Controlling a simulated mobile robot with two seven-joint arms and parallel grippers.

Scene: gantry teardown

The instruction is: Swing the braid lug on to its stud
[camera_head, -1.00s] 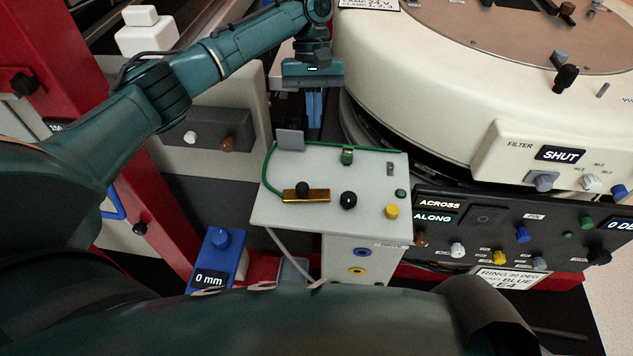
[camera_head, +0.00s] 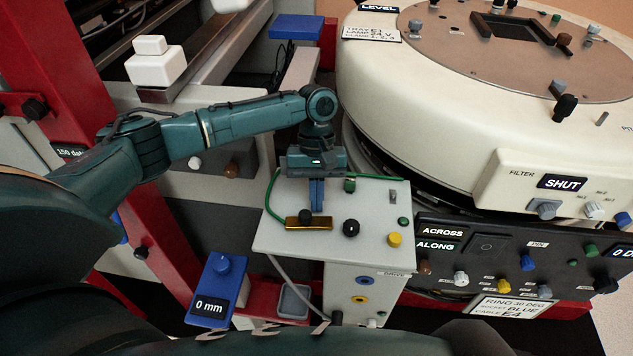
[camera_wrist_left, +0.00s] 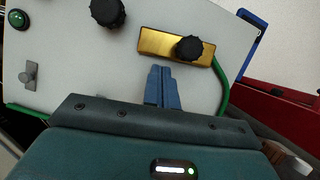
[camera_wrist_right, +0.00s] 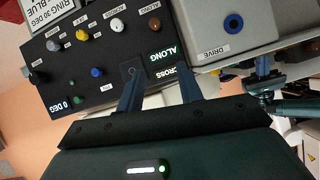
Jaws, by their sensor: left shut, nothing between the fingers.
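The green braid (camera_head: 270,196) curves around the left corner of the pale box top (camera_head: 285,240) and along its back edge. It meets a brass bar (camera_head: 309,223) with a black knob; these also show in the left wrist view (camera_wrist_left: 160,42). My left gripper (camera_head: 317,209) is shut and empty above the box top, just behind the bar. My right gripper (camera_wrist_right: 160,88) is open and empty.
A black knob (camera_head: 351,228) and a yellow knob (camera_head: 395,240) stand on the box top. The large cream drum (camera_head: 420,110) rises behind right, above a black control panel (camera_head: 500,260). A blue 0 mm unit (camera_head: 213,290) is at front left.

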